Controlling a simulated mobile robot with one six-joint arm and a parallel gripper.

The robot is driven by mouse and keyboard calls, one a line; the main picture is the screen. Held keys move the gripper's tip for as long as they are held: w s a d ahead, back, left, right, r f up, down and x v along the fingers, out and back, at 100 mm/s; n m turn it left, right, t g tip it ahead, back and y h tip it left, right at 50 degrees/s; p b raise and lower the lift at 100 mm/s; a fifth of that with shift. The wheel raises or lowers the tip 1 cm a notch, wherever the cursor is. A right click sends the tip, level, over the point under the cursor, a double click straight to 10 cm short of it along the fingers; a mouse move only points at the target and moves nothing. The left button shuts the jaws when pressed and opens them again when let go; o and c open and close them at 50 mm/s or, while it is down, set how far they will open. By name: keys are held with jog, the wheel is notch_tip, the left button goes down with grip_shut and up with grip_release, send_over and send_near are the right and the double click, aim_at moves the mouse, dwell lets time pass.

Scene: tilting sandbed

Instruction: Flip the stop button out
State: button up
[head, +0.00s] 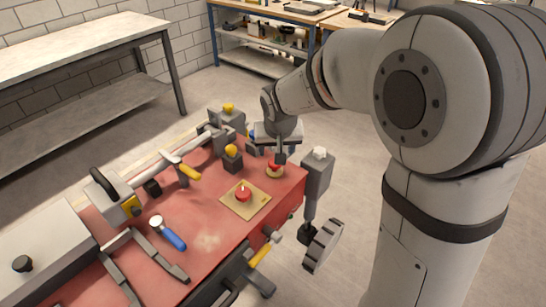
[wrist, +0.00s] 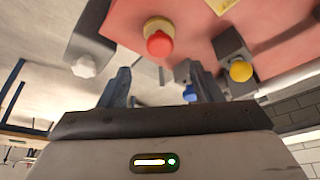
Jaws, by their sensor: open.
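A red mushroom-shaped button (head: 274,167) on a round tan base stands near the right corner of the red bench top. In the wrist view the same red button (wrist: 158,44) is just beyond my fingers. A second red button (head: 243,195) sits on a square yellow plate (head: 258,205) nearer the middle. I cannot tell from the pictures which is the stop button. My gripper (head: 281,152) is close to the button on the round base. In the wrist view my gripper (wrist: 160,78) is open, its two fingers apart, with nothing seen between them.
A yellow knob on a dark block (head: 232,152) stands behind the buttons. A grey post with a white knob (head: 319,155) rises at the right corner. A blue-handled tool (head: 171,235) lies on the red bench top (head: 195,215). A handwheel (head: 323,246) hangs at the right.

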aim_at(275, 167)
jog(key=x, duration=0.7)
jog(key=shift+w+f, duration=0.15)
jog(key=shift+c, duration=0.6)
